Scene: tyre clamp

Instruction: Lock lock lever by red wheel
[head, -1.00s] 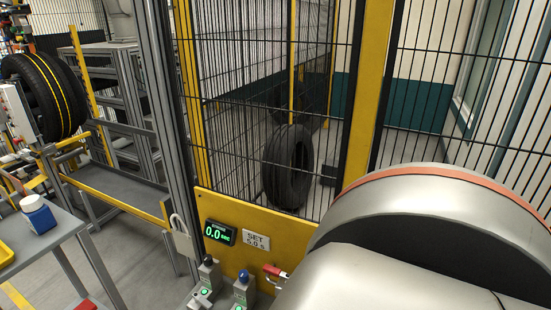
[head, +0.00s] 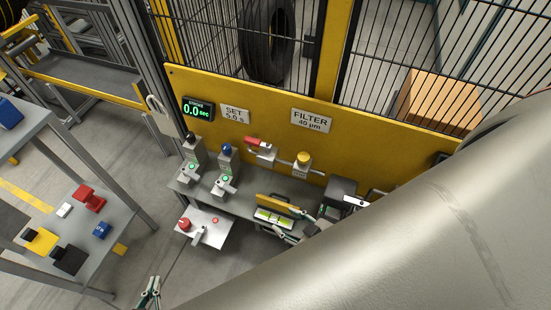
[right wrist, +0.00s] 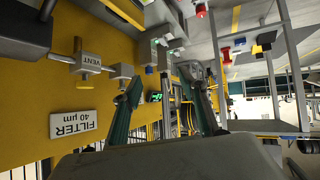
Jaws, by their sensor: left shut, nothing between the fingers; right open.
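The red wheel (head: 184,224) sits on the left of a white box in the head view. The lock lever (head: 197,238) is a short grey lever just below and right of it, with a small red light (head: 215,220) on the same top. My left gripper (head: 150,292) is shut and empty at the bottom edge, well below the box. My right gripper (head: 296,223) is open, right of the box and apart from it, over the bench by a yellow-edged gauge. Its two fingers stand apart in the right wrist view (right wrist: 165,102), with nothing between them.
Units with a black knob (head: 191,138) and a blue knob (head: 226,150) show green lights behind the box. A red-handled valve (head: 256,146) and yellow knob (head: 303,159) line the yellow panel (head: 270,112). A side table (head: 120,225) stands left.

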